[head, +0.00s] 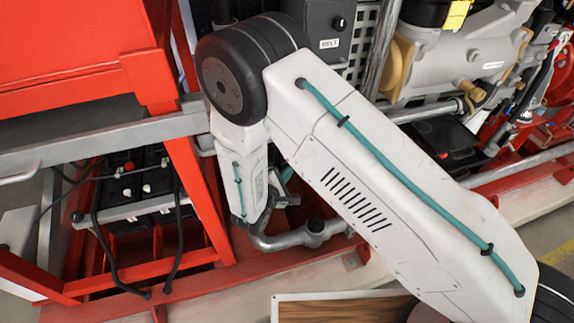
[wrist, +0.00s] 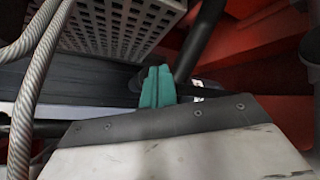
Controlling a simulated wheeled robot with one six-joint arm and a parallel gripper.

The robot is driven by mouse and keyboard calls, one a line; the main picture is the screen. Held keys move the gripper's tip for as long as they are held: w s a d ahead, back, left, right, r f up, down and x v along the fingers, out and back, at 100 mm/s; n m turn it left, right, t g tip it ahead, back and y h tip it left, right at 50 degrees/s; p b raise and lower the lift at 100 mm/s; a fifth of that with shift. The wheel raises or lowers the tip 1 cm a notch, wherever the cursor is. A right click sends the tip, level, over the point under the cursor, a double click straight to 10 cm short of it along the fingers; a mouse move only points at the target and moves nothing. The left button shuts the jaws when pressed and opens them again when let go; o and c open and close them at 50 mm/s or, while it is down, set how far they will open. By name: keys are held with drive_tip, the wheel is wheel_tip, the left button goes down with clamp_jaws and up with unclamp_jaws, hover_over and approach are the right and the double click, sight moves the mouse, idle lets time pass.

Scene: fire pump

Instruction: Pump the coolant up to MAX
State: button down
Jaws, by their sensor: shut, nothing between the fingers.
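My gripper (wrist: 157,86) shows as two teal fingers pressed together in the wrist view, with nothing between them. A dark rod or tube rises just to the right of the fingertips, and I cannot tell whether they touch it. In the head view my own white arm covers the middle of the scene and mostly hides the gripper, which is low by the engine's red frame. I cannot make out a coolant gauge, a MAX mark or a pump handle in either view.
A perforated grey guard (wrist: 120,25) and braided hoses (wrist: 38,80) are close to the gripper. In the head view, a grey pipe (head: 290,239) runs below the arm. Batteries (head: 135,185) stand at left inside a red frame (head: 200,190). A grey engine (head: 465,50) is at upper right.

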drive_tip(key=shift+s+d, duration=0.1)
drive_tip(key=shift+s, duration=0.3)
drive_tip(key=shift+s+d, duration=0.25)
drive_tip(key=shift+s, duration=0.55)
drive_tip(key=shift+s+d, duration=0.25)
drive_tip(key=shift+s, duration=0.55)
drive_tip(key=shift+s+d, duration=0.25)
drive_tip(key=shift+s, duration=0.55)
idle(0.8)
drive_tip(key=s, duration=0.2)
drive_tip(key=s+d, duration=0.1)
drive_tip(key=shift+s, duration=0.35)
drive_tip(key=w+a, duration=0.2)
drive_tip(key=w, duration=0.6)
drive_tip(key=shift+w+a, duration=0.2)
drive_tip(key=shift+w, duration=0.05)
drive_tip(key=shift+w, duration=0.15)
idle(1.7)
